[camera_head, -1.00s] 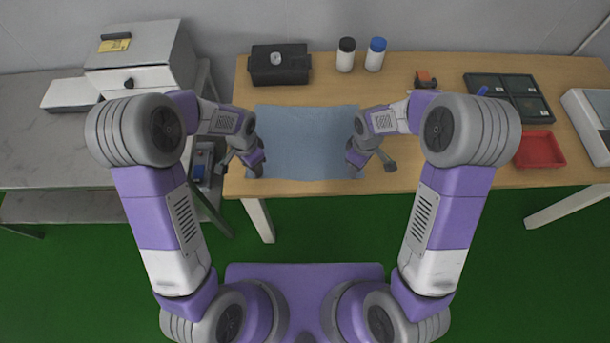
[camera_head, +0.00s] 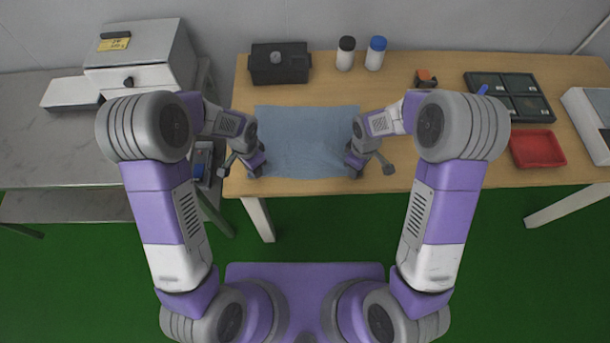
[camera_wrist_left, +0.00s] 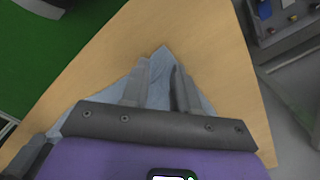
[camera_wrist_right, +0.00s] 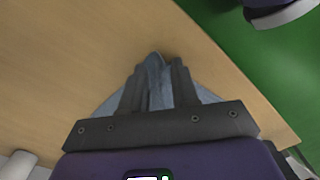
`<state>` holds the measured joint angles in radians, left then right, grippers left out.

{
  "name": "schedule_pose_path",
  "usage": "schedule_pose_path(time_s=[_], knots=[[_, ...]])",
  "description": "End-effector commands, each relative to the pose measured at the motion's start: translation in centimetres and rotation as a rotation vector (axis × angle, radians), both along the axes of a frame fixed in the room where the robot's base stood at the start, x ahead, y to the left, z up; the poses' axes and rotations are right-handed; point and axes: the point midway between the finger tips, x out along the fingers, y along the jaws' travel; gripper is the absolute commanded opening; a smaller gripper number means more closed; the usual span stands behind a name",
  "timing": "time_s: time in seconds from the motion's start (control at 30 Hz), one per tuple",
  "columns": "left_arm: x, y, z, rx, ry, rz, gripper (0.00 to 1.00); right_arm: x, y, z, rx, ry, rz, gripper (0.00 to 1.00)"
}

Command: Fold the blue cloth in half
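The blue cloth (camera_head: 308,140) lies flat and spread out at the front of the wooden table, with its near edge close to the table's front edge. My left gripper (camera_head: 256,173) is at its near left corner, and my right gripper (camera_head: 354,173) is at its near right corner. In the left wrist view the fingers (camera_wrist_left: 162,68) are apart, with the cloth's corner (camera_wrist_left: 163,56) showing between them. In the right wrist view the fingers (camera_wrist_right: 157,68) are also apart, with the cloth (camera_wrist_right: 155,85) between them. The wrists hide parts of both side edges.
A black box (camera_head: 280,66) and two bottles, black-capped (camera_head: 345,55) and blue-capped (camera_head: 375,55), stand behind the cloth. An orange-and-black item (camera_head: 425,79), a dark divided tray (camera_head: 510,97) and a red tray (camera_head: 537,150) are to the right. A grey bench (camera_head: 60,145) stands left.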

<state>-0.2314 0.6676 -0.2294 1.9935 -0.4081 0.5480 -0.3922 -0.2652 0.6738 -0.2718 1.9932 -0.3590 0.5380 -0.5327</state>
Motion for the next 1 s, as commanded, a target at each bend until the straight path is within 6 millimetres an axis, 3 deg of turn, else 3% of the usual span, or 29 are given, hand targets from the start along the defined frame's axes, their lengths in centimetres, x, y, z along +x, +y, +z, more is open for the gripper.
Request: schedule_pose_path(time_s=[0.37,1.0], knots=[[-0.02,0.02,-0.03,0.001,0.001,0.000,0.00,-0.07,-0.04,-0.07,-0.001,0.002,0.000,0.00],[-0.02,0.06,0.35,0.001,0.001,0.001,0.00,-0.07,-0.07,0.31,-0.002,0.003,-0.001,0.00]])
